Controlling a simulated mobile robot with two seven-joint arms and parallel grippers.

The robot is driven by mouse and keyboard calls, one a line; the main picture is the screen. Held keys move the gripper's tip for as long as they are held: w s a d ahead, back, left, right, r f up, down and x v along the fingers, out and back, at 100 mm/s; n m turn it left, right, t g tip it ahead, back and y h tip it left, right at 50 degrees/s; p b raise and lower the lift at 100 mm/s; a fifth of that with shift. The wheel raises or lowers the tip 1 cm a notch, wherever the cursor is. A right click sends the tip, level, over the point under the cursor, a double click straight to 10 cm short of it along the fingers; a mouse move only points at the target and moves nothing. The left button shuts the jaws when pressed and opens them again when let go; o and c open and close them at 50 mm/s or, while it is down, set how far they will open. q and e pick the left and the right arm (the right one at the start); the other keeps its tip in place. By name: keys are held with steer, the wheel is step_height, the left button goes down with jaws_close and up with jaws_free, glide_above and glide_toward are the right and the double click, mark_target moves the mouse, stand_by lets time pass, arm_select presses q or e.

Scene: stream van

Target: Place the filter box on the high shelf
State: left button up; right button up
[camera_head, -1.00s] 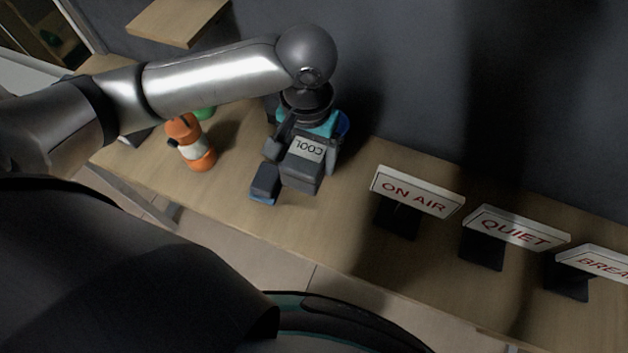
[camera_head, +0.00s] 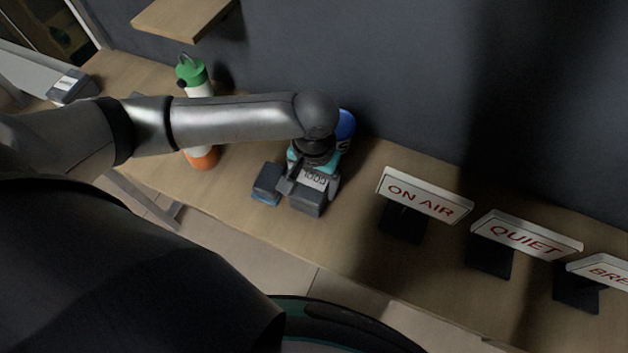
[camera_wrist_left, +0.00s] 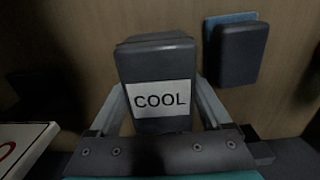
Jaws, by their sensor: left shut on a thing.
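The filter box appears to be the dark box with a white COOL label (camera_head: 306,201), over the wooden bench. My left gripper (camera_head: 309,184) is shut on it, with a finger on each side. The wrist view shows the same COOL box (camera_wrist_left: 158,66) between the fingers of my left gripper (camera_wrist_left: 162,100). I cannot tell whether its underside touches the bench. The high shelf appears to be the wooden board (camera_head: 183,17) on the wall at upper left. My right gripper is not in view.
A second dark box with a blue edge (camera_head: 268,182) is close beside the held one. A green-capped bottle (camera_head: 192,74) stands to the left, partly behind my arm. A blue round thing (camera_head: 346,125) is behind. ON AIR (camera_head: 424,197) and QUIET (camera_head: 526,237) signs stand right.

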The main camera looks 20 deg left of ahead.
arm_select(q)
steer(key=shift+f, duration=0.1)
steer(key=o, duration=1.4)
